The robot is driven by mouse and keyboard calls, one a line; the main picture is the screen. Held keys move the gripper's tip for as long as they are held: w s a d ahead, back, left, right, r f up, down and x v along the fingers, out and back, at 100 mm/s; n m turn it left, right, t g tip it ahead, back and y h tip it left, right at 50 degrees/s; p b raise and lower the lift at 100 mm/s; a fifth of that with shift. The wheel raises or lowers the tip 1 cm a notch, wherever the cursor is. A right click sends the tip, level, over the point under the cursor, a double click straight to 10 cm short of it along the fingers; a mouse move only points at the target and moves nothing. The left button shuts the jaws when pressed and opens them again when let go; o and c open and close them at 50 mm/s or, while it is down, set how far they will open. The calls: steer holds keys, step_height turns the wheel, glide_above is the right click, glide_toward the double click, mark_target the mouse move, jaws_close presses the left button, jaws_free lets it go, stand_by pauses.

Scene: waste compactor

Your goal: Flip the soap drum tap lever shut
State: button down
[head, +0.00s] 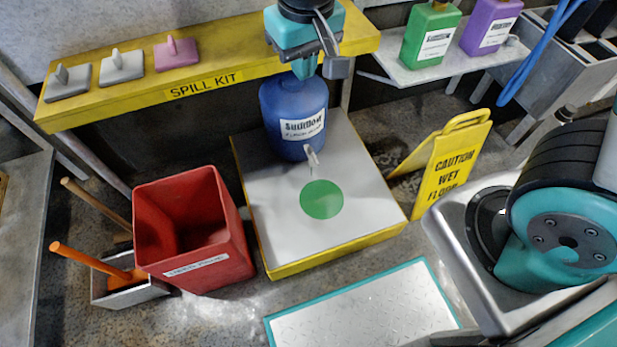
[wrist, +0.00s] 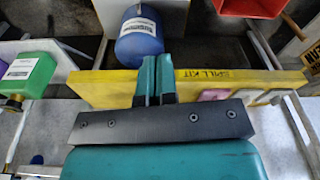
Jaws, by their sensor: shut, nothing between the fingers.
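The soap drum (head: 285,110) is blue with a white label and stands upright on a grey platform with yellow edges. It also shows in the wrist view (wrist: 140,45). Its pale tap (head: 312,158) sticks out low on the front, above a green disc (head: 321,199). The tap lever is too small to tell its position clearly. My gripper (head: 304,70) is teal, shut and empty. In the head view it appears just above the drum's top, in front of the yellow shelf. In the wrist view its closed fingers (wrist: 156,62) point toward the drum, apart from the tap.
The yellow spill kit shelf (head: 215,88) spans behind and carries several handled blocks. A red bin (head: 190,230) stands left of the platform, and a yellow wet-floor sign (head: 450,165) stands right. Green (head: 430,35) and purple (head: 490,25) jugs sit on the right shelf.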

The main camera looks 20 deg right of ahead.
mark_target(314, 159)
steer(key=w+a+f+m+t+h+b, duration=0.15)
steer(key=w+f+b, duration=0.25)
steer(key=f+b, duration=0.65)
steer(key=w+f+m+h+b, duration=0.1)
steer(key=w+f+h+b, duration=0.3)
steer(key=f, duration=1.2)
steer(key=w+a+f+m+t+b, duration=0.1)
steer(key=w+f+b, duration=0.2)
steer(key=f+b, duration=0.75)
steer(key=s+d+b+x, duration=0.1)
steer(key=b+x, duration=0.5)
steer(key=x, duration=0.8)
steer(key=shift+s+d+r, duration=0.15)
steer(key=shift+d+r, duration=0.2)
steer(key=shift+d, duration=0.25)
steer(key=shift+r+n+t+p, duration=0.1)
steer(key=shift+n+t+p, duration=0.15)
steer(key=shift+n+p, duration=0.1)
